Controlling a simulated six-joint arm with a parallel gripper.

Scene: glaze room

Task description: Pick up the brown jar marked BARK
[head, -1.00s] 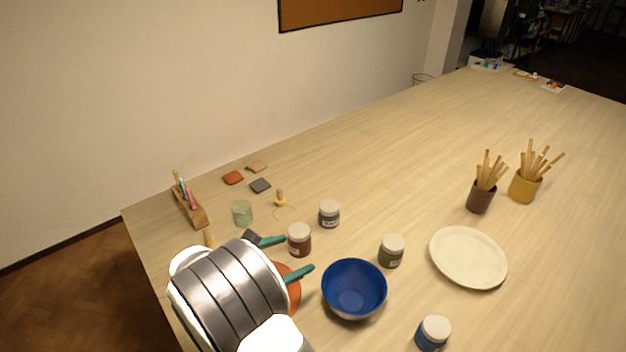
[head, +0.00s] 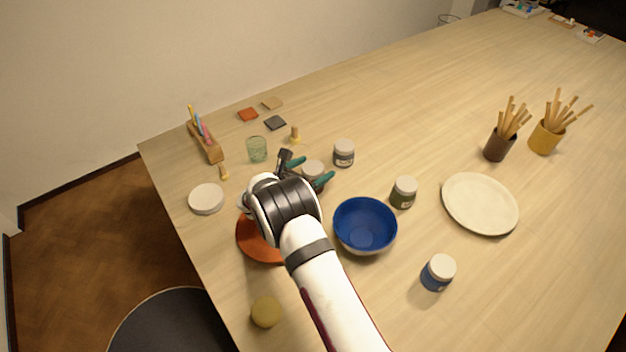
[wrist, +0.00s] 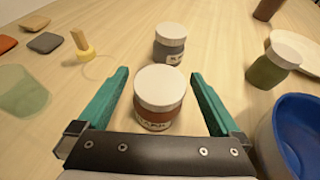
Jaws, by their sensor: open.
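The brown jar (wrist: 160,116) with a white lid stands upright in the wrist view, between the two teal fingers. Its label is partly visible low on its front, and the lettering is hard to read. In the head view its white lid (head: 313,168) shows between the fingertips, with most of its body hidden by my gripper. My gripper (wrist: 160,78) is open, one finger on each side of the jar with a gap on both sides. It also shows in the head view (head: 311,172).
A grey jar (wrist: 169,45) stands just beyond the brown one. A green jar (head: 403,192) and a blue bowl (head: 365,225) are to the right. An orange dish (head: 256,240) lies under my wrist. A glass (head: 257,149) and a small wooden-handled tool (head: 296,135) are to the left.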

